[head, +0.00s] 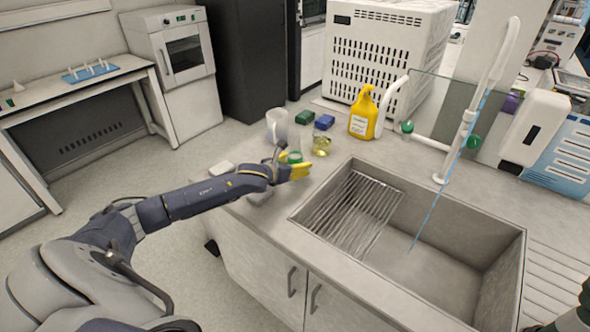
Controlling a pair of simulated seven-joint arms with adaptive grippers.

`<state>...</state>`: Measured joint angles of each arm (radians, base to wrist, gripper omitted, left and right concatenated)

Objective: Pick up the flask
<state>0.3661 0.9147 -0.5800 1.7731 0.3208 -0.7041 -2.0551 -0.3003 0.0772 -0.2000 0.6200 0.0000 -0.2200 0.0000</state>
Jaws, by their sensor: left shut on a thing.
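A clear glass flask (295,148) with green at its bottom stands upright at the counter's left edge, beyond the sink's left corner. My left gripper (291,165) reaches in from the left, its yellow fingers shut on the lower part of this flask. The fingers hide part of its base, and I cannot tell whether it touches the counter. A second small flask (321,144) with yellow liquid stands just to the right, apart from the gripper.
A white mug (277,126) stands close behind the flask. The sink (462,222) with a wire rack (357,214) opens to the right, below a tall white faucet (466,130).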

